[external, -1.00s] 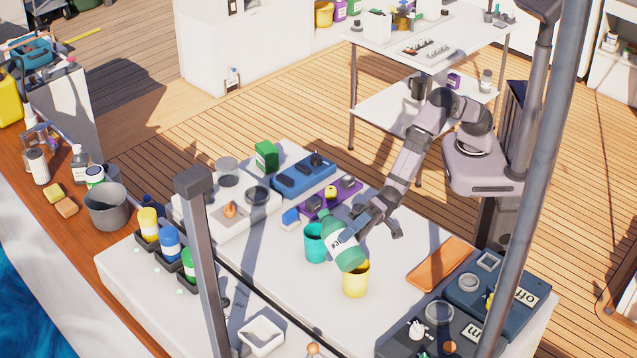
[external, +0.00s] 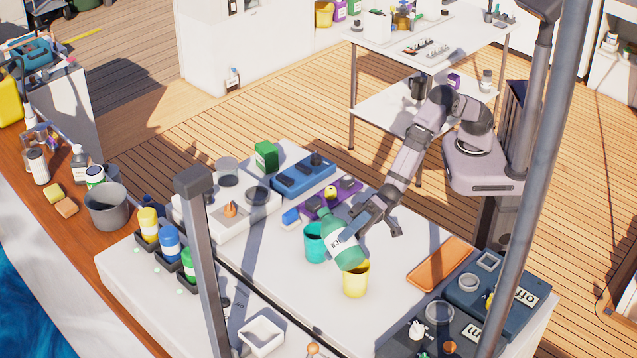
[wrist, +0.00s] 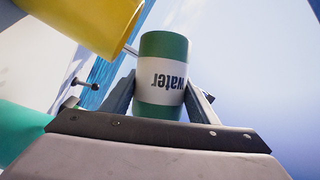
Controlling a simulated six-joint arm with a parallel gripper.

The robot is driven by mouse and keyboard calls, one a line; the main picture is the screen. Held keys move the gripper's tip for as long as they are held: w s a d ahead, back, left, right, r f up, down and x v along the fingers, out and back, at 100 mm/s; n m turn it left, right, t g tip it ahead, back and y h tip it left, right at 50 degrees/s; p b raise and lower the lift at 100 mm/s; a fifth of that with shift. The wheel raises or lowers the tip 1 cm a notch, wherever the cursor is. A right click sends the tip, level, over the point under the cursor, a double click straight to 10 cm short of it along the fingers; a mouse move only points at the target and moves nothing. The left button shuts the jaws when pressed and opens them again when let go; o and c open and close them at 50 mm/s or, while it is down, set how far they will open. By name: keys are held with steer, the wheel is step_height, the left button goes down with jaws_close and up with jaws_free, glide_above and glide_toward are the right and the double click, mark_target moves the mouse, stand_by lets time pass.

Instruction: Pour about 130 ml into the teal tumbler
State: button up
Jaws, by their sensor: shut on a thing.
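My gripper (external: 350,232) is shut on a green bottle (external: 342,250) with a white label. The bottle leans, its narrower end toward the back left and its wide end toward the front right. In the wrist view the bottle (wrist: 163,48) sits between my two fingers, and its label reads "water" upside down. The teal tumbler (external: 313,244) stands on the white counter just left of the bottle, partly hidden by it. It also shows at the left edge of the wrist view (wrist: 18,128). No stream of water is visible, and the tumbler's inside cannot be made out.
A yellow tumbler (external: 356,280) stands just in front of the bottle, and in the wrist view (wrist: 95,22) at upper left. A purple tray (external: 346,192) and blue box (external: 303,178) lie behind. An orange board (external: 440,263) lies right.

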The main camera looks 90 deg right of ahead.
mark_target(337, 224)
steer(key=shift+w+d+r+n+h+p, duration=0.15)
steer(key=shift+r+n+p, duration=0.25)
steer(key=shift+r+p, duration=0.2)
steer(key=shift+d+r+n+h+p, duration=0.1)
steer(key=shift+r+n+h+p, duration=0.05)
steer(key=shift+r+n+p, duration=0.4)
steer(key=shift+w+d+r+n+p, duration=0.1)
steer(key=shift+d+r+n+p, duration=0.05)
steer(key=shift+r+n+p, duration=0.15)
steer(key=shift+w+d+r+n+g+h+p, duration=0.25)
steer(key=shift+d+n+g+h+p, duration=0.3)
steer(key=shift+n+p, duration=0.35)
steer(key=shift+f+n+h+b, duration=0.35)
steer(key=shift+f+b, duration=0.2)
steer(key=shift+f, duration=0.2)
steer(key=shift+d+f+n, duration=0.1)
steer(key=shift+f+n, duration=0.15)
steer(key=shift+n, duration=0.15)
steer(key=shift+a+r+n+h, duration=0.1)
steer(key=shift+a+n+h, duration=0.15)
steer(key=shift+n+h, duration=0.3)
steer(key=shift+s+f+n+h+b, duration=0.1)
steer(key=shift+f+n+h+b, duration=0.1)
steer(key=shift+n+h+b, duration=0.9)
